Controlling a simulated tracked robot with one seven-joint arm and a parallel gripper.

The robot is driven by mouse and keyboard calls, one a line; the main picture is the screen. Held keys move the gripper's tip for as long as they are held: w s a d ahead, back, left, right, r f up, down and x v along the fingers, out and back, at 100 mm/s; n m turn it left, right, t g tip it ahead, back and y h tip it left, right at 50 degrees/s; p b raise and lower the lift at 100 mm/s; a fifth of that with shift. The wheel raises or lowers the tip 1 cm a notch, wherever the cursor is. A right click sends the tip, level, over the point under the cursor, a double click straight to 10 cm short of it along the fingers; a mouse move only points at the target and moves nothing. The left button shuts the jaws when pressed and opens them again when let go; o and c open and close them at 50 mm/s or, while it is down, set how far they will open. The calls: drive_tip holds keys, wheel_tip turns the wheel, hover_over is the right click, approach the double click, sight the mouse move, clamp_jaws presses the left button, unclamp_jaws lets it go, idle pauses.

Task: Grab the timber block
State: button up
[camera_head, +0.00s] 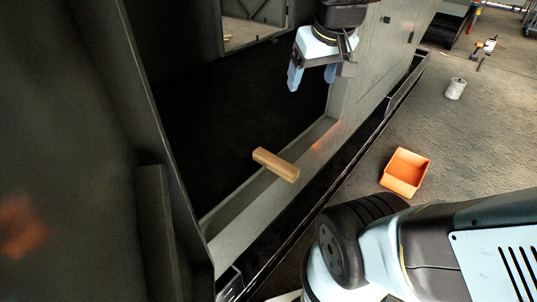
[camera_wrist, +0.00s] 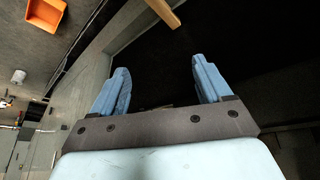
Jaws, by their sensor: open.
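The timber block (camera_head: 276,165) is a light wooden bar. In the head view it lies across the lower edge of the dark enclosure opening, with one end over the dark interior. It also shows at the top of the wrist view (camera_wrist: 165,11), partly cut off by the frame edge. My gripper (camera_head: 311,78) is above and beyond the block in the head view, apart from it. Its two blue fingers are spread with nothing between them, as the wrist view also shows (camera_wrist: 160,85).
The grey enclosure frame (camera_head: 245,222) borders the dark opening, with a tall panel at left. An orange bin (camera_head: 405,172) and a white can (camera_head: 455,88) stand on the floor at right. Tools (camera_head: 487,46) lie farther back. Floor between them is clear.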

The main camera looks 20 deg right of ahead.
drive_tip(key=w+f+n+g, duration=0.1)
drive_tip(key=w+f, duration=0.4)
drive_tip(key=w, duration=0.3)
drive_tip(key=n+g, duration=0.4)
drive_tip(key=n, duration=0.1)
hover_over(275, 160)
wheel_tip(275, 160, down, 34)
drive_tip(key=shift+r, duration=0.2)
drive_tip(key=shift+s+d+f, duration=0.1)
drive_tip(key=shift+f, duration=3.25)
drive_tip(key=shift+c, duration=0.2)
drive_tip(key=c, duration=1.2)
drive_tip(key=shift+o, duration=0.2)
drive_tip(key=shift+r, duration=0.1)
